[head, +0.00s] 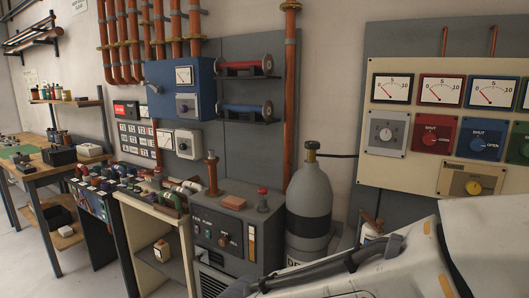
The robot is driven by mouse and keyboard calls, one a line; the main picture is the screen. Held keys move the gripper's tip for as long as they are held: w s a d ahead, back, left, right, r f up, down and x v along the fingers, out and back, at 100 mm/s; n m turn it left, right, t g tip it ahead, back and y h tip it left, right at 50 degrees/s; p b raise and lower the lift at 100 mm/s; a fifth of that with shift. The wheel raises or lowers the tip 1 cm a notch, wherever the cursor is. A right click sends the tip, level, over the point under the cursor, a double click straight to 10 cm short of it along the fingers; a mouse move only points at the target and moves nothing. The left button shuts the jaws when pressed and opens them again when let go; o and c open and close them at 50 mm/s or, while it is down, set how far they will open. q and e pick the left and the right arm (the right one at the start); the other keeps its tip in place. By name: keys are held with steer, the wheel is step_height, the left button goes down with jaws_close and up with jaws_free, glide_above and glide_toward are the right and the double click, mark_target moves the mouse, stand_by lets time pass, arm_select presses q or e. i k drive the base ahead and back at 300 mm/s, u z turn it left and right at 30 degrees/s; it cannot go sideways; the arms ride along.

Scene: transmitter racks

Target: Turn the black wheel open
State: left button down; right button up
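No plainly black wheel can be made out in the head view. A cream panel (376,165) on the right wall carries several round knobs, some with SHUT and OPEN lettering. The leftmost is a pale grey knob (386,133) on a grey plate, below a black-framed gauge (392,89). Beside it are a red knob (431,139) and a blue knob (480,144); a yellow knob (473,187) sits lower. A grey gas cylinder (311,195) with a dark brass-coloured valve (311,150) stands left of the panel. Neither gripper shows.
A white arm link of mine (440,262) covers the lower right. A grey cabinet (214,240) stands left of the cylinder, beside a cream bench and a wooden table (45,173). A blue box (160,98) and copper pipes (290,90) are on the wall. Open floor shows lower left.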

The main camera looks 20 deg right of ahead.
mark_target(309, 144)
steer(key=u, duration=0.75)
steer(key=i, duration=1.5)
steer(key=z, duration=0.85)
